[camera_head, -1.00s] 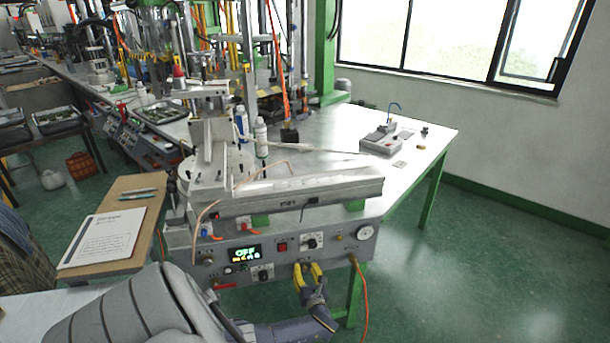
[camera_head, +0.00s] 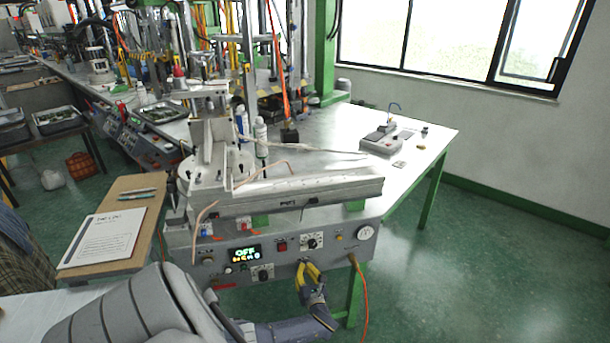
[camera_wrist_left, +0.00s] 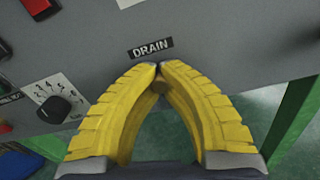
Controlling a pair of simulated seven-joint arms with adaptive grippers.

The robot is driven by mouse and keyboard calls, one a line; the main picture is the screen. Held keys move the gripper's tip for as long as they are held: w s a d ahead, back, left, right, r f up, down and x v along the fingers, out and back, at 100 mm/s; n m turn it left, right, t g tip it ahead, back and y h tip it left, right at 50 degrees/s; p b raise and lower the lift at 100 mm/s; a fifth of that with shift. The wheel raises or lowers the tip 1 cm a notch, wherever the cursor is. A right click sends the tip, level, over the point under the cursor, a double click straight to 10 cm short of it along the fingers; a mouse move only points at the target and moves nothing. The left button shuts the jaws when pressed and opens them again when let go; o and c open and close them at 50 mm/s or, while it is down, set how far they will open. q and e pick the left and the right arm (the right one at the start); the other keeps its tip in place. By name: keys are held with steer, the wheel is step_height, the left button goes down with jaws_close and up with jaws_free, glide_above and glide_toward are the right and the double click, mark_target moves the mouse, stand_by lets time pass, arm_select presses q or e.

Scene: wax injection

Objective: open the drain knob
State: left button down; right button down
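The drain knob (camera_wrist_left: 160,87) is a small brownish piece just below the black DRAIN label (camera_wrist_left: 151,47) on the grey front panel; the fingers hide most of it. My left gripper (camera_wrist_left: 159,68) has yellow ridged fingers that come together at the tips around the knob, right under the label. In the head view my left gripper (camera_head: 308,265) is at the lower edge of the machine's front panel (camera_head: 215,262), its arm coming in from below. My right gripper is not in view.
Left of the drain label is a black dial (camera_wrist_left: 55,109). An orange hose (camera_head: 361,290) hangs to the right of the gripper, near a green table leg (camera_head: 353,300). A pressure gauge (camera_head: 366,232) sits at the panel's upper right.

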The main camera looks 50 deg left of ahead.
arm_select(q)
steer(key=shift+n, duration=1.3)
steer(key=c, duration=1.3)
jaws_free()
steer(key=shift+d, duration=0.1)
steer(key=v, duration=1.1)
steer(key=shift+s+d, duration=0.25)
steer(key=shift+d, duration=0.1)
